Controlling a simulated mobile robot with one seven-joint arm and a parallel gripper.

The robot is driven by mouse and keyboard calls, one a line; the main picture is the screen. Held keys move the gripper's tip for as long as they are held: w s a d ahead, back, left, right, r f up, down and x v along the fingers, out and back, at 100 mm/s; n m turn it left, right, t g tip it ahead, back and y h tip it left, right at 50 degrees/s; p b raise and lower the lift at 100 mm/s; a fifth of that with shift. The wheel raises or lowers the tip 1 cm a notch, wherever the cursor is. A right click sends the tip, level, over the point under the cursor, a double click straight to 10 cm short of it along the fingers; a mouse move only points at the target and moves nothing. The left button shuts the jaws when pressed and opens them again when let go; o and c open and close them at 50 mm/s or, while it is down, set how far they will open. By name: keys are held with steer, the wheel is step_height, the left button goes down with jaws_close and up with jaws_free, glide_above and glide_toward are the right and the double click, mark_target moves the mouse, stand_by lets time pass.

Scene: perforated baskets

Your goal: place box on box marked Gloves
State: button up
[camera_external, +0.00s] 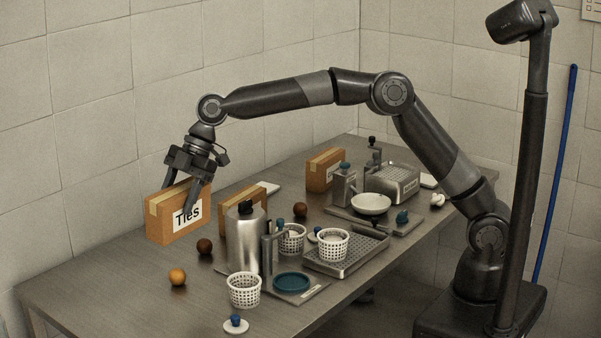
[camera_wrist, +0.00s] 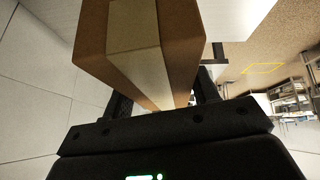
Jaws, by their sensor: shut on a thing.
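A brown cardboard box marked "Ties" (camera_external: 178,213) is at the far left of the table. My gripper (camera_external: 182,198) is shut on it from above, one finger on each broad side. I cannot tell whether the box touches the table or is just above it. In the wrist view the box (camera_wrist: 185,25) fills the space between the fingers, its pale tape strip facing the camera. A second brown box (camera_external: 238,200) stands to its right, partly hidden by a steel canister. A third brown box (camera_external: 322,171) stands farther back. No "Gloves" label is readable on either.
A steel canister (camera_external: 246,240), white perforated baskets (camera_external: 244,290), a steel tray (camera_external: 350,258) and a white bowl (camera_external: 371,204) crowd the table's middle and right. An orange ball (camera_external: 177,276) and a dark ball (camera_external: 204,246) lie near the held box. The left table end is clear.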

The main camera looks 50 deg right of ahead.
step_height(320, 180, up, 8)
steer(key=shift+r, duration=0.25)
steer(key=w+d+m+t+h, duration=0.1)
steer(key=w+d+m, duration=0.35)
steer(key=d, duration=1.05)
steer(key=w+d+m+t+h, duration=0.15)
steer(key=w+d, duration=0.55)
steer(key=d, duration=0.7)
steer(key=w+d+m+t, duration=0.2)
steer(key=w+d+m, duration=0.3)
steer(key=d, duration=1)
steer(key=s+d+m+t+h, duration=0.15)
steer(key=s+d+m, duration=0.35)
steer(key=d, duration=1.5)
steer(key=s+d+m+h, duration=0.25)
steer(key=s+d, duration=0.35)
steer(key=d, duration=1.5)
steer(key=w+a+f, duration=0.8)
steer(key=w+f, duration=0.1)
steer(key=f, duration=0.3)
step_height(320, 180, down, 4)
steer(key=shift+f, duration=0.15)
steer(key=shift+c, duration=0.2)
